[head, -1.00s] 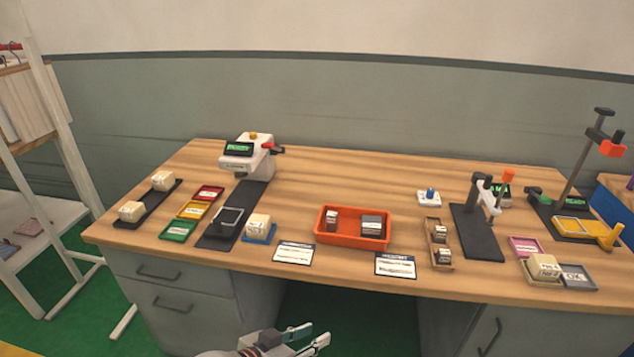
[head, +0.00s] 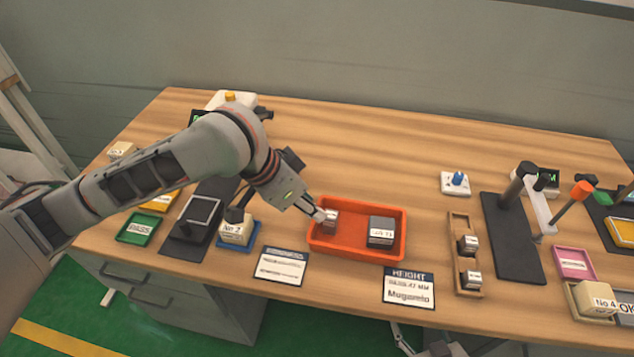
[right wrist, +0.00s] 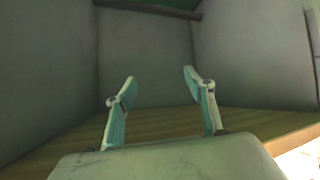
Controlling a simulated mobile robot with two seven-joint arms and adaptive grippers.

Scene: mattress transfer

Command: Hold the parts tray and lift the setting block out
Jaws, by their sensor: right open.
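The orange-red parts tray (head: 345,249) sits on the wooden bench in the head view. A small dark block with a pale label (head: 331,217) is at its left end, and a larger dark grey block (head: 381,231) is at its right. I cannot tell from the labels which one is the setting block. My left gripper (head: 318,213) is at the tray's left end, right beside the small block; its fingers are too small to judge their gap or contact. My right gripper (right wrist: 158,88) is open and empty in the right wrist view, low by the bench front.
Two printed cards (head: 281,266) (head: 409,288) lie in front of the tray. A blue tray with a cream block (head: 238,232) is left. A wooden holder with two blocks (head: 466,283) and a black stand (head: 511,240) are right. The bench behind the tray is clear.

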